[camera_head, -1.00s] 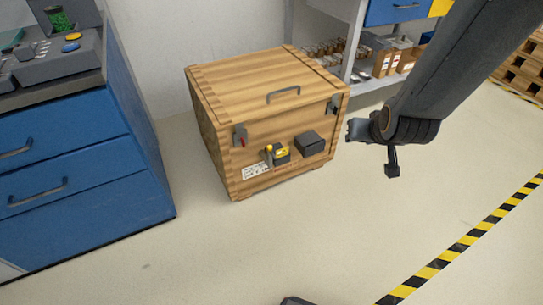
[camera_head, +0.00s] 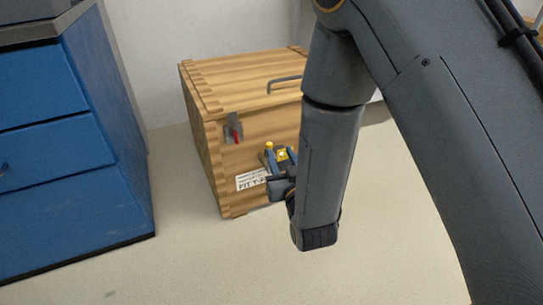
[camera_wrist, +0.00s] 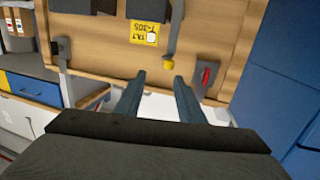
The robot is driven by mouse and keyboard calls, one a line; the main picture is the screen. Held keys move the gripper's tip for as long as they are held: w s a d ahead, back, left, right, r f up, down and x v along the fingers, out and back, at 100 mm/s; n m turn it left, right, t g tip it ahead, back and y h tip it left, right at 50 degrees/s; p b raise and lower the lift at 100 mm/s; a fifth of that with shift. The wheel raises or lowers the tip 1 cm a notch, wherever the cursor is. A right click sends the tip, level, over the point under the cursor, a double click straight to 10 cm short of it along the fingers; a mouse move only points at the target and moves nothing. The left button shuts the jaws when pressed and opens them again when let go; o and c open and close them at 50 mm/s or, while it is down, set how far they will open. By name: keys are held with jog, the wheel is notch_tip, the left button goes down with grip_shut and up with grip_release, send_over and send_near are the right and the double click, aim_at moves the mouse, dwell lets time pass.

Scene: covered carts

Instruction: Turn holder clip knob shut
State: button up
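The crate (camera_head: 215,90) has a holder on its front with a dark device (camera_wrist: 147,9) that bears a yellow label (camera_wrist: 143,33). Beside the device is a narrow clip bar with a yellow knob (camera_wrist: 168,63) at its end; the knob also shows in the head view (camera_head: 268,146). My gripper (camera_wrist: 158,78) is open and empty, its two fingers pointing at the crate front. The knob appears between the fingertips, closer to the right one; I cannot tell whether they touch. In the head view my gripper (camera_head: 280,188) is just below the holder, and my arm hides the crate's right part.
A latch with a red lever (camera_head: 235,132) is on the crate's left front; it also shows in the wrist view (camera_wrist: 205,76). Another latch (camera_wrist: 60,50) is at the wrist view's left. A blue cabinet (camera_head: 60,150) stands left of the crate, with clear floor (camera_head: 180,265) between and in front.

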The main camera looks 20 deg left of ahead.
aim_at(270, 146)
jog(key=shift+y, duration=0.5)
jog(key=b+x, duration=0.1)
jog(key=x, duration=0.1)
jog(key=b+x, duration=0.1)
jog(key=x, duration=0.2)
jog(key=a+f+b+x, duration=0.1)
jog(key=b+x, duration=0.1)
jog(key=shift+s+a, duration=0.1)
jog(key=shift+a, duration=0.15)
grip_shut()
